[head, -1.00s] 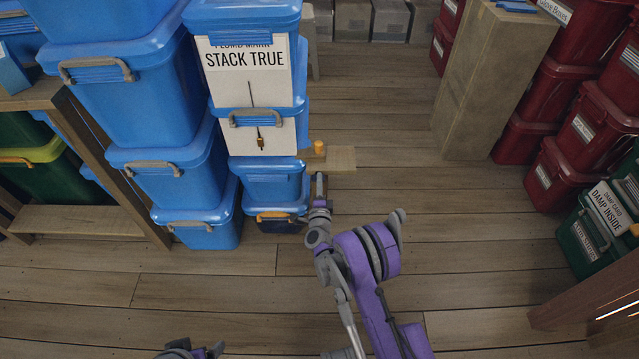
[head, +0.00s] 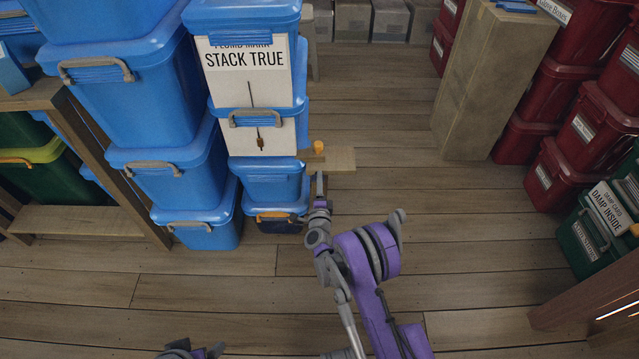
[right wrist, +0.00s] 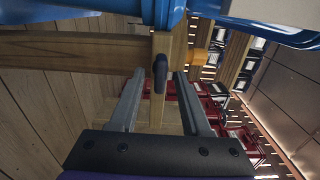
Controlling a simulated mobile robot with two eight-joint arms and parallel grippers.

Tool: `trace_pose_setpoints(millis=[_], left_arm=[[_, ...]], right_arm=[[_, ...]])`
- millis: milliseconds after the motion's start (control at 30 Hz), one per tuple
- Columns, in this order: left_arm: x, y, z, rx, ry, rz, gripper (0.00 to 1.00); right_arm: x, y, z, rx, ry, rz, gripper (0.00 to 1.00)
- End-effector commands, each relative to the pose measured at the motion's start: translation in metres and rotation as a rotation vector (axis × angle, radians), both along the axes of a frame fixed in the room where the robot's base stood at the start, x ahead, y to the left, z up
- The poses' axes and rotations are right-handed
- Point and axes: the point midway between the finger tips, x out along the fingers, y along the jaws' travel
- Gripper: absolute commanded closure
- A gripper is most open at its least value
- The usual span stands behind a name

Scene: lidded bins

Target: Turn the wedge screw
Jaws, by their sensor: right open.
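A dark oval knob (right wrist: 160,73), which looks like the wedge screw's handle, stands out from a wooden piece (right wrist: 157,108) in the right wrist view. My right gripper (right wrist: 159,84) is open, with one finger on each side of the knob's line; I cannot tell whether they touch it. In the head view the right gripper (head: 319,185) is beside the foot of the blue bin stack, just below a wooden block (head: 341,160). The knob is not discernible there. An orange peg (head: 318,146) stands at the block; it also shows in the wrist view (right wrist: 197,57). My left gripper (head: 190,351) is barely in view.
The blue bin stack (head: 268,187) carries a "STACK TRUE" sign (head: 245,70) with a hanging plumb bob (head: 260,140). A wooden rack (head: 110,160) stands left. Red bins (head: 560,175) and a tall wooden box (head: 480,85) stand right. The floor between is clear.

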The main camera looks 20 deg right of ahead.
Motion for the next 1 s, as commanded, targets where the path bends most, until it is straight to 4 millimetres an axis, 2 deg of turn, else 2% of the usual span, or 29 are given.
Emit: trace_pose_setpoints(millis=[133, 233, 500, 700, 1000], left_arm=[[0.0, 0.0, 0.001, 0.0, 0.0, 0.0, 0.12], [-0.001, 0.0, 0.003, 0.0, 0.0, 0.0, 0.12], [-0.002, 0.0, 0.012, 0.0, -0.001, 0.0, 0.12], [-0.003, 0.0, 0.015, 0.0, -0.001, 0.0, 0.12], [-0.003, 0.0, 0.016, 0.0, -0.001, 0.0, 0.12]], right_arm=[[-0.003, 0.001, 0.0, -0.001, 0.0, 0.0, 0.53], [-0.014, 0.005, 0.001, 0.0, 0.0, 0.002, 0.53], [-0.067, 0.02, 0.001, 0.001, 0.0, 0.002, 0.53], [-0.095, 0.028, 0.001, 0.001, -0.001, 0.0, 0.53], [-0.105, 0.03, 0.0, 0.0, 0.0, 0.0, 0.53]])
